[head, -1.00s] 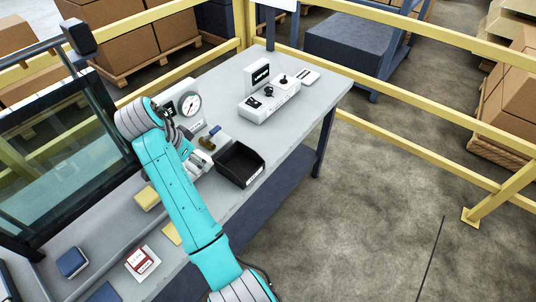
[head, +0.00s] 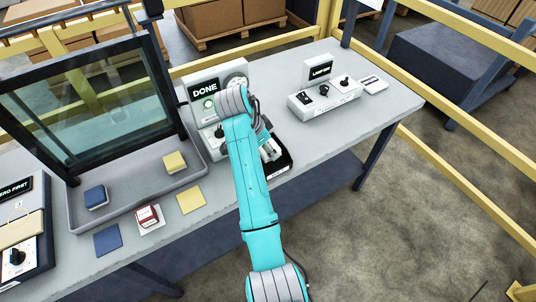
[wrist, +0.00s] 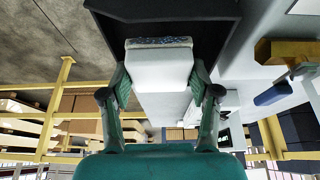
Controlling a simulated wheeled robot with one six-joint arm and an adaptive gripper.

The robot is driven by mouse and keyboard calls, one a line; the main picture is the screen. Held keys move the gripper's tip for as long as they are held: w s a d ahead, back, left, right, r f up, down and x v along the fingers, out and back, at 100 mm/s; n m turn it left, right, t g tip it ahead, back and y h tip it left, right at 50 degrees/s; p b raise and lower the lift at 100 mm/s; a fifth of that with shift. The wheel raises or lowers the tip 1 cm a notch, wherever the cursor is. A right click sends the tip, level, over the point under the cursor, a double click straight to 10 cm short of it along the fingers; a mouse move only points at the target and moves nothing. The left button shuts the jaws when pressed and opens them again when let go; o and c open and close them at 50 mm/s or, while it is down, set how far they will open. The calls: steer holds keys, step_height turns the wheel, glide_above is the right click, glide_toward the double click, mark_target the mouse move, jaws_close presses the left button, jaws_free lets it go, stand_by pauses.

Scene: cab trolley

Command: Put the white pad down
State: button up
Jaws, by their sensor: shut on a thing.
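The white pad (wrist: 160,70) is between the two fingertips of my gripper (wrist: 161,82) in the wrist view. It is a pale block with a blue-speckled end face. My gripper is shut on it. The black bin (wrist: 160,12) lies just beyond the pad in that view. In the head view my gripper (head: 268,146) is over or beside the black bin (head: 283,166), which my arm partly covers. I cannot tell whether the pad touches the bin.
A grey tray (head: 130,205) holds a blue block (head: 95,197) and a yellow block (head: 175,162). A red block (head: 148,215) sits on a white card. Blue (head: 107,239) and yellow (head: 190,200) squares lie bare. A DONE panel (head: 205,90) and switch box (head: 325,97) stand behind.

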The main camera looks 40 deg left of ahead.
mark_target(267, 155)
steer(key=shift+f, duration=2.1)
steer(key=shift+f, duration=0.15)
steer(key=o, duration=0.9)
